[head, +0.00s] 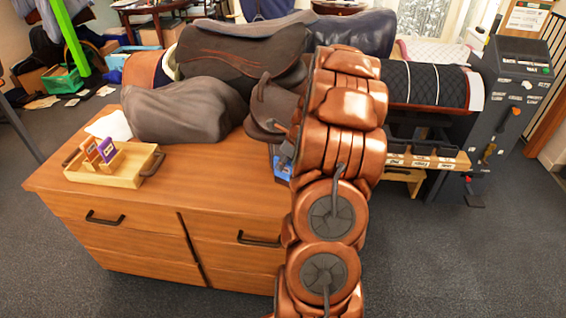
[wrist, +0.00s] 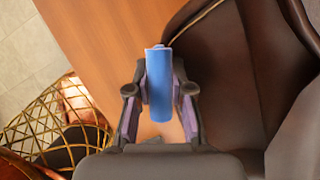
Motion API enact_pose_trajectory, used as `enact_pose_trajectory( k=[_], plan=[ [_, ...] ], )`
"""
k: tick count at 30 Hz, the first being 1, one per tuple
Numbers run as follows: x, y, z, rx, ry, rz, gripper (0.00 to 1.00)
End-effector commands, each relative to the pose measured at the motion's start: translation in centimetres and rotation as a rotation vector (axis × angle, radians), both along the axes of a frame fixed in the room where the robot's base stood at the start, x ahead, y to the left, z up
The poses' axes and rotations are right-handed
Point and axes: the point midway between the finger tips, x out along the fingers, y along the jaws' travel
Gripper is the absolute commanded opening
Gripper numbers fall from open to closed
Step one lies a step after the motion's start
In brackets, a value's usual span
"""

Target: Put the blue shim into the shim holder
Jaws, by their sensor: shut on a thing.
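My gripper (wrist: 158,100) is shut on the blue shim (wrist: 158,85), which sits between its two fingers in the wrist view. In the head view, a bit of blue (head: 281,166) shows beside my copper-coloured arm, at the right end of the wooden cabinet; the arm hides most of the gripper there. A light wooden tray (head: 125,177) with a dark handle stands on the cabinet's left end, with a purple piece (head: 107,149) and a brown piece (head: 90,148) upright in it. I cannot tell for sure whether this tray is the shim holder.
The wooden cabinet top (head: 215,165) is clear between tray and arm. A grey covered form (head: 185,110) and dark saddles (head: 235,60) stand behind. A labelled rack (head: 425,160) is at right. In the wrist view, brown leather (wrist: 215,60) lies close to the gripper.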

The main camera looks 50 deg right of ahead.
Motion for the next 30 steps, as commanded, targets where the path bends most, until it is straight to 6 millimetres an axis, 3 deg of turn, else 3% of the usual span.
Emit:
enact_pose_trajectory(
  k=[8,20,25,30],
  plan=[
    [0.0,0.0,-0.1,0.000,0.000,0.000,0.46],
    [0.0,-0.1,0.4,-0.002,0.000,0.000,0.46],
    [-0.8,-0.3,2.2,-0.003,-0.001,-0.001,0.46],
    [-2.0,-0.6,5.2,-0.005,-0.003,-0.001,0.46]
  ],
)
